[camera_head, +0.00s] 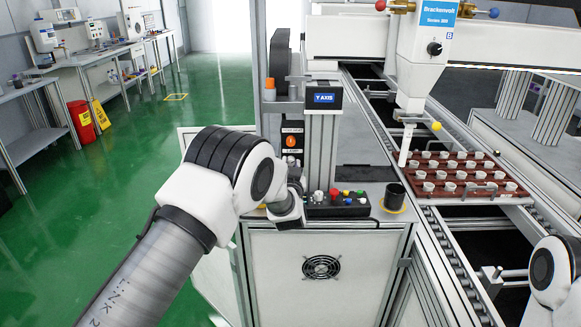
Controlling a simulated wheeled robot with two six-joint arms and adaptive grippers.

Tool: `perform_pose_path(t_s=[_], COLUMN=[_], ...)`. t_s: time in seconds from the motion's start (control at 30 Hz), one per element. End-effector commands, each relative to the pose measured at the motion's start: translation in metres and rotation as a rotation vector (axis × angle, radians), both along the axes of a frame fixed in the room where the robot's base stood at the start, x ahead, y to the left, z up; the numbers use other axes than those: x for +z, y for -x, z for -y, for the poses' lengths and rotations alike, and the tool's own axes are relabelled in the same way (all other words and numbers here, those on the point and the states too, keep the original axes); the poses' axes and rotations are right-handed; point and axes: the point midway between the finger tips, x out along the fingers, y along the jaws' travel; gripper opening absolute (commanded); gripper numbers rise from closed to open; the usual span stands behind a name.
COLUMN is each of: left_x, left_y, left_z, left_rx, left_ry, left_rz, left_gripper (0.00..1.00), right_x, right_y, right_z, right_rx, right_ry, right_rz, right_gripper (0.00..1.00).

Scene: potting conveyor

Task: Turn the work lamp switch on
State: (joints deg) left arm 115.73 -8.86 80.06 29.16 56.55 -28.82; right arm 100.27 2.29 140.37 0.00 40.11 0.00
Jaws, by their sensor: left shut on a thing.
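My left arm reaches in from the left, and its dark left gripper (296,192) is at the front of the machine cabinet, beside the left end of the black button box (340,204). Its fingertips are mostly hidden by my wrist. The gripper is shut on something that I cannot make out. An orange rotary knob (291,141) sits on a panel just above the gripper, apart from it. I cannot tell which control is the work lamp switch. Only a white link of my right arm shows at the lower right; its gripper is out of view.
A black cup (394,196) stands right of the button box. A brown tray (425,187) of small white pots lies on the conveyor under the white dispenser head (417,75). Green floor lies open at left.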

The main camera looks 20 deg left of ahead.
Motion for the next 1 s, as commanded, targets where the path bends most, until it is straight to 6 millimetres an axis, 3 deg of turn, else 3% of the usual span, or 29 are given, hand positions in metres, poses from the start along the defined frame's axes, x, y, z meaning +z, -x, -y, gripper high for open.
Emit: perform_pose_path(t_s=[0.07, 0.1, 0.17, 0.57, 1.0], left_x=[0.0, 0.0, 0.0, 0.0, 0.0], left_y=[0.0, 0.0, 0.0, 0.008, 0.103], left_z=[0.0, 0.0, 0.0, 0.004, 0.031], left_rx=[0.0, 0.0, 0.0, -0.002, -0.003], left_ry=[0.0, 0.0, 0.0, 0.0, -0.003], left_rz=[0.001, 0.001, 0.001, -0.001, -0.002], left_gripper=[0.0, 0.33, 0.51, 0.51, 0.51], right_x=[0.0, 0.0, 0.0, 0.0, 0.0], right_y=[0.0, 0.0, 0.0, 0.0, 0.0], right_z=[0.0, 0.0, 0.0, 0.0, 0.0], right_rx=[0.0, 0.0, 0.0, 0.0, 0.0], right_ry=[0.0, 0.0, 0.0, 0.0, 0.0], right_rz=[0.0, 0.0, 0.0, 0.0, 0.0], right_gripper=[0.4, 0.4, 0.4, 0.4, 0.4])
